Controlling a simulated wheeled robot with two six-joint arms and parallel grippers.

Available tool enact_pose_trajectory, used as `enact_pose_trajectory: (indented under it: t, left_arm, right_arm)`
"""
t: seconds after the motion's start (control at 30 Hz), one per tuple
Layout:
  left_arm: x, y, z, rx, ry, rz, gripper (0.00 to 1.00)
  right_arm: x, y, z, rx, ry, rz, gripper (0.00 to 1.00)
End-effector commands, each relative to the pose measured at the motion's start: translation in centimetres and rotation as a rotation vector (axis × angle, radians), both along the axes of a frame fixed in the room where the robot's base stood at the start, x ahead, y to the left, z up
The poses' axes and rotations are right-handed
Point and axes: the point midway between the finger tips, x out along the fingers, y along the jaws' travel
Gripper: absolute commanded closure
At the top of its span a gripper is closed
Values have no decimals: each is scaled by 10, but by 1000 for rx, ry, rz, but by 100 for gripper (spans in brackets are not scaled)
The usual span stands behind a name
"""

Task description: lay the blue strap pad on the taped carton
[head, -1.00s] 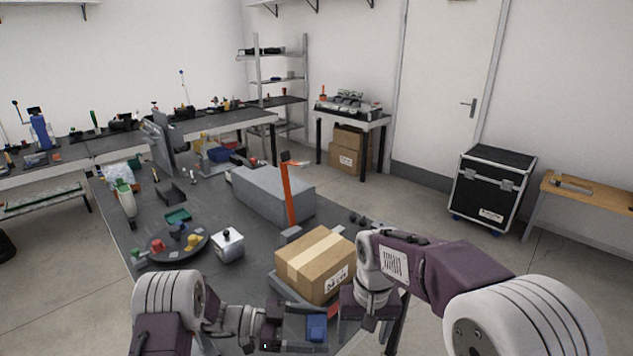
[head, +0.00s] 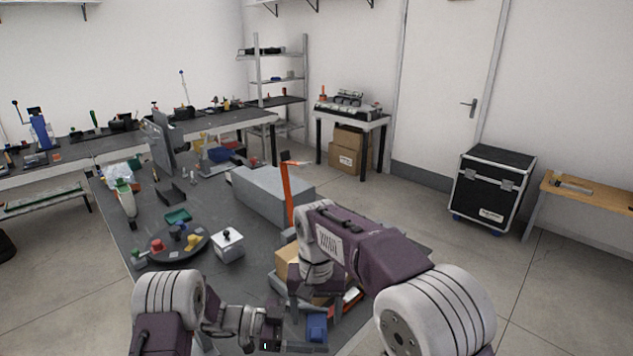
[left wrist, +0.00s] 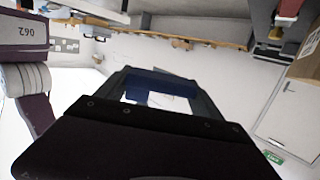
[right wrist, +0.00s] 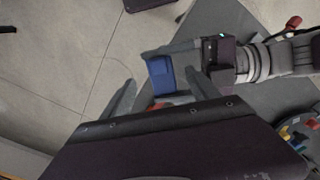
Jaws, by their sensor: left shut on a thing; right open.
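The taped carton (head: 287,258) sits on the dark table in the head view, mostly hidden behind my right arm. The blue strap pad (head: 317,327) is at the table's front edge, right of the carton's near side, held by my left gripper (head: 295,340). The pad also shows as a blue strip between the fingers in the left wrist view (left wrist: 148,84). In the right wrist view the pad (right wrist: 160,76) lies between the open fingers of my right gripper (right wrist: 161,80), apart from them as far as I can tell.
A grey block (head: 270,192) and an orange upright (head: 287,190) stand behind the carton. A round dark tray (head: 178,246) with small parts and a silver box (head: 227,245) are to the left.

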Motion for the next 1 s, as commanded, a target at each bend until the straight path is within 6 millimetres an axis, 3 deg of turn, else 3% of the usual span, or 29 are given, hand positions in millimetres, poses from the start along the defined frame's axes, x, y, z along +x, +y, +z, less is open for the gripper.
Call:
enact_pose_trajectory:
  t: [0.1,0.3,0.43,0.77,1.0]
  left_arm:
    - [0,0,0,0,0,0,62]
    - [0,1,0,0,0,1,62]
    - [1,12,2,0,-1,2,62]
    - [0,13,2,0,-1,0,62]
    - [-13,5,-17,-8,4,9,62]
  right_arm:
    - [-1,-1,-28,-3,5,0,30]
    - [-1,-1,-60,-1,1,0,30]
    - [0,0,-58,1,-1,0,30]
    - [0,0,-57,1,-1,0,30]
    - [3,-3,-52,22,-30,7,30]
